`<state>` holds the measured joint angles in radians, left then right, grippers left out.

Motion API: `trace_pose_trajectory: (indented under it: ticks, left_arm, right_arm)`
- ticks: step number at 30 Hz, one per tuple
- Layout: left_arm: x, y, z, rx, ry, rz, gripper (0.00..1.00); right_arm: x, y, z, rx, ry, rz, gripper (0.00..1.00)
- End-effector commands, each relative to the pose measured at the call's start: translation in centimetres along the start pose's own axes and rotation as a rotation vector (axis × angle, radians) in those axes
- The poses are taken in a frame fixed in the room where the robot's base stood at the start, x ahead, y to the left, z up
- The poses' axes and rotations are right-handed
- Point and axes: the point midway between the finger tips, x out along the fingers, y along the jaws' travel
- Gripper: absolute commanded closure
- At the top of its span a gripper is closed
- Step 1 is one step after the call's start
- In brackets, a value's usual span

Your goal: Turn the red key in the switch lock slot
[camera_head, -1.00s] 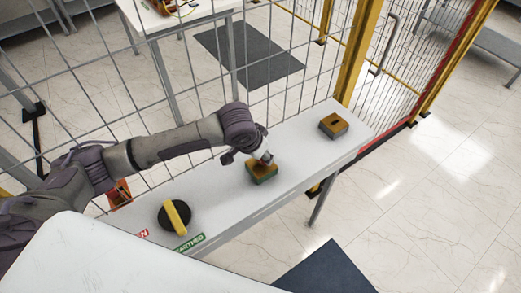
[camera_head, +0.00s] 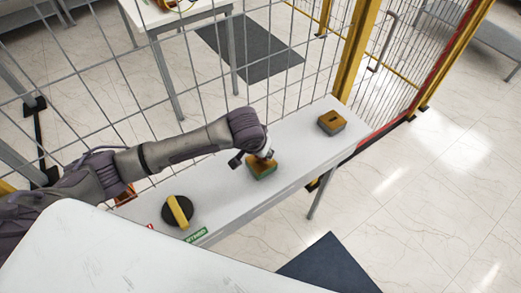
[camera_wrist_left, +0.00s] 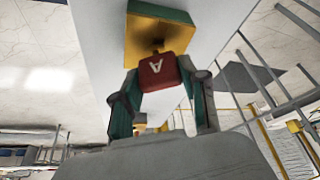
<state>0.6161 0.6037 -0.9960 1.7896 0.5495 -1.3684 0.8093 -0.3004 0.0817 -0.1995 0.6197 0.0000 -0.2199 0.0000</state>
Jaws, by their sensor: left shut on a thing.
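The key's far end meets the dark slot in the yellow face of the switch lock (camera_wrist_left: 150,35), a yellow and green box. In the head view my left gripper (camera_head: 263,155) is over this switch lock (camera_head: 262,168) on the white table; the key is hidden there. I cannot tell how far the key sits in the slot. My right gripper is not in view.
A second yellow-topped grey box (camera_head: 331,122) with a dark slot stands at the table's right end. A round black switch with a yellow handle (camera_head: 178,211) is at the left. A wire fence (camera_head: 290,75) runs behind the white table (camera_head: 225,195).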

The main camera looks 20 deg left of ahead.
Motion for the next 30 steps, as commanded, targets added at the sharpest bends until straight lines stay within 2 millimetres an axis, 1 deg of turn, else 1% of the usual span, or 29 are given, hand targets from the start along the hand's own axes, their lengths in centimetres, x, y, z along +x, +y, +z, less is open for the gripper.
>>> trace_pose_trajectory:
  ticks: [16,18,21,24,30]
  left_arm:
    - [-0.1,0.1,0.0,-0.203,-0.004,-0.084,0.95]
    - [0.1,0.4,0.1,-0.343,-0.006,-0.138,0.95]
    - [0.1,0.3,0.1,-0.456,-0.004,-0.187,0.95]
    - [0.1,0.1,0.1,-0.487,-0.003,-0.203,0.95]
    - [0.1,0.1,0.1,-0.486,-0.003,-0.201,0.95]
  right_arm:
    - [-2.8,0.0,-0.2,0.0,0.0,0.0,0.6]
    - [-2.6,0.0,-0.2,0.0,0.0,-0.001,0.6]
    - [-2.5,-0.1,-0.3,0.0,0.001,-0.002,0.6]
    - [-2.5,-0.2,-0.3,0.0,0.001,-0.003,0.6]
    - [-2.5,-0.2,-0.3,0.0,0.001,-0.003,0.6]
